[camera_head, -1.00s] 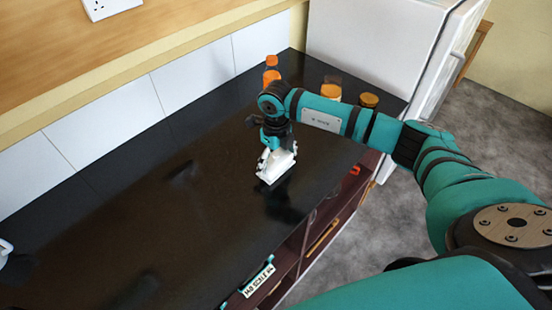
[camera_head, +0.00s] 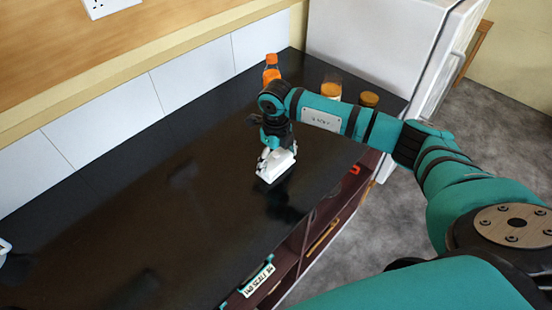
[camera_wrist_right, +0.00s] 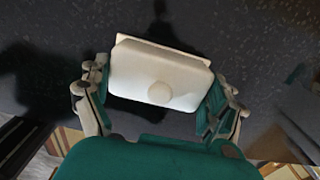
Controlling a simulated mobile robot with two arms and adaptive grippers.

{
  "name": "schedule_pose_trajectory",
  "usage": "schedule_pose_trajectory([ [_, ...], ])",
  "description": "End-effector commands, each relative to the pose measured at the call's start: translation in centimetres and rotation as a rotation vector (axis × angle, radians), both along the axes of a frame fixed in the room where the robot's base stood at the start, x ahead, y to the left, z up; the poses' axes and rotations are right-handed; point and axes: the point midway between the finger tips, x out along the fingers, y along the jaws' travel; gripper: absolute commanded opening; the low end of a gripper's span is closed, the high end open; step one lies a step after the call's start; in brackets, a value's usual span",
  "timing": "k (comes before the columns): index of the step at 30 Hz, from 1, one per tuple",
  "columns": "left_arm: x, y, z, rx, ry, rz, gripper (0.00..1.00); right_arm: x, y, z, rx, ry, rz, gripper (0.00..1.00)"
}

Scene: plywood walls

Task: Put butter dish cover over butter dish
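The white butter dish cover (camera_wrist_right: 140,72), with a round knob, is between the fingers of my right gripper (camera_wrist_right: 158,98) in the right wrist view. The finger pads look to touch its two ends. A pale rim of the butter dish (camera_wrist_right: 150,40) shows past the cover's far edge, and the rest of the dish is hidden under it. In the head view, my right gripper (camera_head: 277,150) is over the white dish (camera_head: 272,177) on the dark counter. I cannot tell whether the cover rests fully on the dish. My left gripper is out of view.
An orange bottle (camera_head: 271,70) and two jars (camera_head: 331,86) (camera_head: 368,99) stand at the counter's far end by a white fridge (camera_head: 375,45). A white object (camera_head: 4,250) shows at the left edge. The dark counter (camera_head: 150,210) is mostly clear.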

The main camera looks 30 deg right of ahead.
Motion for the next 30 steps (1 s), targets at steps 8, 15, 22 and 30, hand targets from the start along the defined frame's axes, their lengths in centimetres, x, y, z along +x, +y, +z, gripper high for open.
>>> schedule_pose_trajectory([
  [8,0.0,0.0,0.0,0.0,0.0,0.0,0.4,-0.1,0.0,-0.1,-0.001,0.002,0.0,1.0],
  [15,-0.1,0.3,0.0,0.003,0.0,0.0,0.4,0.0,0.0,1.4,0.0,0.0,0.0,1.0],
  [22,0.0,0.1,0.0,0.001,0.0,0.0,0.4,0.1,0.0,6.3,-0.001,-0.003,0.0,1.0],
  [30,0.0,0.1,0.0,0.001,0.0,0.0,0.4,0.1,0.0,10.8,-0.001,-0.001,0.0,1.0],
])
